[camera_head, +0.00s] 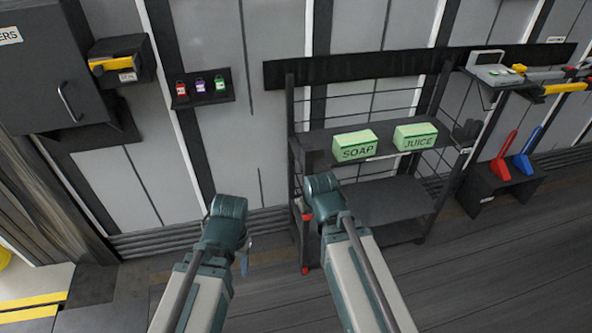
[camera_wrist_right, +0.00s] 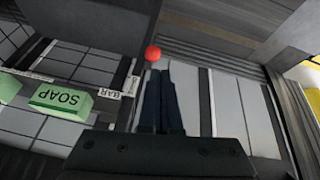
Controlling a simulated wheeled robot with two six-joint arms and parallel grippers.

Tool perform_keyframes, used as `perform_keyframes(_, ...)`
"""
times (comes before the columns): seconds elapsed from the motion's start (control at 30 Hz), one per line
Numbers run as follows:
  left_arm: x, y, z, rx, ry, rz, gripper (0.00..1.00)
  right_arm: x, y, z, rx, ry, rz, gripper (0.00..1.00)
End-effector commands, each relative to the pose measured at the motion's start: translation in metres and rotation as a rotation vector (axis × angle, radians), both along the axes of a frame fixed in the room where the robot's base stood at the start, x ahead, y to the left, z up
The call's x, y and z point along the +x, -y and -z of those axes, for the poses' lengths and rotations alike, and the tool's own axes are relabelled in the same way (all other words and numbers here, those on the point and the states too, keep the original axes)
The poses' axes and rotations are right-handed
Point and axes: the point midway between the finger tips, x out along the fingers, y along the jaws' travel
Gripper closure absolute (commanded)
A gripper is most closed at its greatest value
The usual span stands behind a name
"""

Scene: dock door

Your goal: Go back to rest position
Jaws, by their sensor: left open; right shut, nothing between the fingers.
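My left arm comes in from the bottom of the head view, and a small part of its open gripper (camera_head: 245,260) shows beside the wrist, in front of the lower wall. My right arm reaches toward the left side of a dark shelf rack (camera_head: 387,203); its gripper is hidden there. In the right wrist view the right gripper (camera_wrist_right: 158,70) has its dark fingers together, with nothing between them.
The rack holds green boxes marked SOAP (camera_head: 355,146) and JUICE (camera_head: 415,137). Padlocks hang on a small wall board (camera_head: 203,88). A dark cabinet (camera_head: 40,65) is at left. A low stand (camera_head: 498,187) with red and blue handles is at right. Bare floor (camera_head: 470,270) lies at lower right.

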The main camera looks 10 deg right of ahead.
Motion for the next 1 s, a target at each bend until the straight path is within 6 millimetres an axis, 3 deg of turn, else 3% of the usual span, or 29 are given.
perform_keyframes(0.13, 0.000, 0.000, -0.003, 0.000, 0.000, 0.000, 0.50, -0.002, -0.003, -0.002, 0.000, -0.009, -0.004, 1.00)
perform_keyframes(0.2, 0.000, 0.000, -0.013, 0.000, 0.000, 0.000, 0.50, -0.010, -0.016, -0.008, -0.002, -0.050, -0.021, 1.00)
perform_keyframes(0.4, 0.000, 0.000, -0.053, 0.000, 0.000, 0.000, 0.50, -0.069, -0.075, -0.033, -0.041, -0.292, -0.092, 1.00)
perform_keyframes(0.6, 0.000, 0.000, -0.073, 0.000, 0.000, 0.000, 0.50, -0.117, -0.104, -0.051, -0.102, -0.462, -0.124, 1.00)
perform_keyframes(0.73, 0.000, 0.000, -0.074, 0.000, 0.000, 0.000, 0.50, -0.127, -0.109, -0.052, -0.117, -0.497, -0.127, 1.00)
perform_keyframes(1.0, 0.000, 0.000, -0.073, 0.000, 0.000, 0.000, 0.50, -0.127, -0.108, -0.051, -0.117, -0.497, -0.126, 1.00)
